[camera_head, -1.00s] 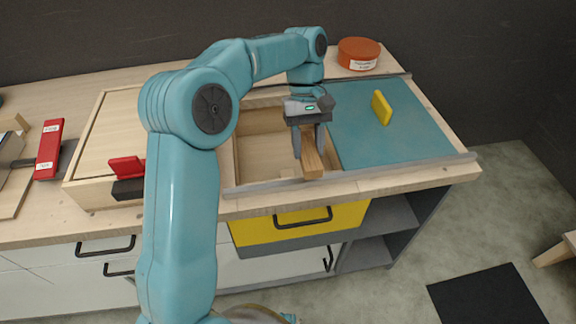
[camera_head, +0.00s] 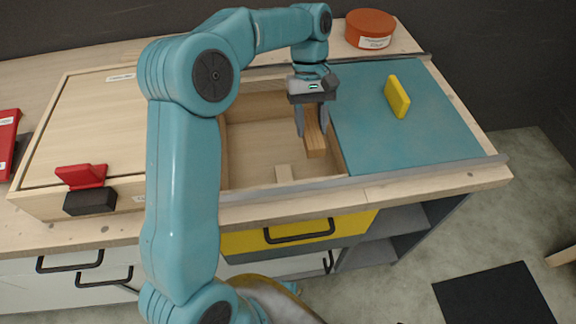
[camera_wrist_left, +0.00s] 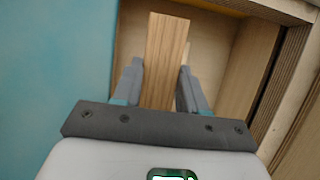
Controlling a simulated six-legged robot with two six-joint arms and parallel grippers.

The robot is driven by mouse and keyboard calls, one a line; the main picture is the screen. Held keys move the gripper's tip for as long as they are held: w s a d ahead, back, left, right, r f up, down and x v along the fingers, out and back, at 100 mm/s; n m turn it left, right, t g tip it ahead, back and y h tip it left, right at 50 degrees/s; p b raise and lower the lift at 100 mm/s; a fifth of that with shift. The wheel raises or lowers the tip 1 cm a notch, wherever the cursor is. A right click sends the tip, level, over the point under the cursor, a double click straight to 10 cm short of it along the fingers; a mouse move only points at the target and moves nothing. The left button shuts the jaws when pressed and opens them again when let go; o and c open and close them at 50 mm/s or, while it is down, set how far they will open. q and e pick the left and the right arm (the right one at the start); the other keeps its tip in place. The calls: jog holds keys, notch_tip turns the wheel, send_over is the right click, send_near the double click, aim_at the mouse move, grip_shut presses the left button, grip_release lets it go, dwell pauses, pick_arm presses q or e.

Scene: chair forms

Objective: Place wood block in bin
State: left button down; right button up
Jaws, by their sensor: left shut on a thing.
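The wood block (camera_head: 315,142) is a brown bar held in my left gripper (camera_head: 312,122), over the right side of the open bin (camera_head: 255,165) in the worktop. In the left wrist view the wood block (camera_wrist_left: 166,60) sits between the two grey fingers of my left gripper (camera_wrist_left: 160,85), and its far end points away from the wrist. The pale inside of the bin (camera_wrist_left: 215,55) shows beyond it. I cannot tell whether the block touches the bin floor or wall. My right gripper is in neither view.
A teal sliding panel (camera_head: 400,120) with a yellow handle (camera_head: 397,96) lies right of the bin. A wooden lid (camera_head: 90,130) with a red handle (camera_head: 82,176) lies to the left. A round red-brown container (camera_head: 370,28) stands behind.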

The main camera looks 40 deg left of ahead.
pick_arm(q)
notch_tip(320, 180, down, 15)
jog(key=b, duration=0.2)
jog(key=shift+s+d+r+b, duration=0.1)
jog(key=shift+s+b, duration=0.05)
jog(key=shift+b, duration=0.2)
notch_tip(320, 180, down, 5)
jog(key=shift+b, duration=0.4)
jog(key=c, duration=0.9)
grip_release()
